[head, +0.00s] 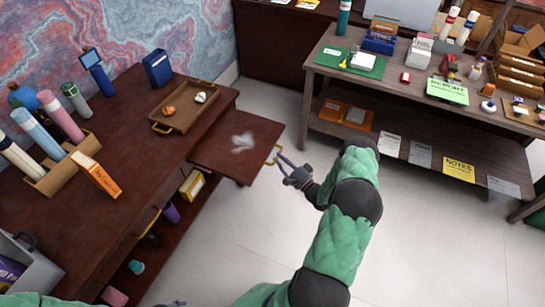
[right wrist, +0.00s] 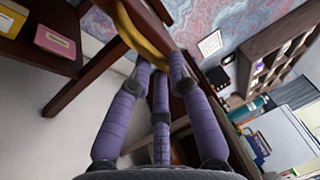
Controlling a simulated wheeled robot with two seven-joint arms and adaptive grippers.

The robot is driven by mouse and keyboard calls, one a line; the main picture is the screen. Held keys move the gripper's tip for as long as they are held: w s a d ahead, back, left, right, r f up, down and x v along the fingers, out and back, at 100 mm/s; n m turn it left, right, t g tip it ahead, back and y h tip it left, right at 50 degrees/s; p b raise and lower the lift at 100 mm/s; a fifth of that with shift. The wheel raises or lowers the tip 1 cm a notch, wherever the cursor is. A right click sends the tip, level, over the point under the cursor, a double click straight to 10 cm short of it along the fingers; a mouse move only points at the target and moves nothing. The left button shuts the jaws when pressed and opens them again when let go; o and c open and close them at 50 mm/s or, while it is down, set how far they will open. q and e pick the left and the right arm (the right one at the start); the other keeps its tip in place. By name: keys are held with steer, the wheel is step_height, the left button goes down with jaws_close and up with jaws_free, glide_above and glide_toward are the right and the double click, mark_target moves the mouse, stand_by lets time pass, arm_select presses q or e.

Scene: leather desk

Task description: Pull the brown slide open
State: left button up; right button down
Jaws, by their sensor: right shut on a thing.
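The brown slide (head: 236,152) is a flat board that sticks out from the right side of the dark desk, with a pale smudge on top. Its brass-yellow handle (head: 274,153) is at the board's right end. My right gripper (head: 281,159) is shut on this handle, with the arm reaching up from the bottom. In the right wrist view, the purple fingers (right wrist: 152,60) close around the yellow handle (right wrist: 142,38), and their tips are partly hidden by it.
A tray (head: 186,125) with small items stands on the desk behind the slide. Books and rolls stand at the desk's left. Under the slide are a yellow box (head: 192,185) and other shelf items. A grey shelf table (head: 430,95) stands at the right. The pale floor between is clear.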

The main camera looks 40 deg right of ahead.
steer(key=shift+s, duration=0.25)
steer(key=c, duration=1.2)
jaws_free()
steer(key=shift+d, duration=0.1)
steer(key=shift+o, duration=0.2)
steer(key=s+f, duration=0.2)
steer(key=s, duration=0.9)
steer(key=shift+s, duration=0.4)
steer(key=shift+w, duration=0.1)
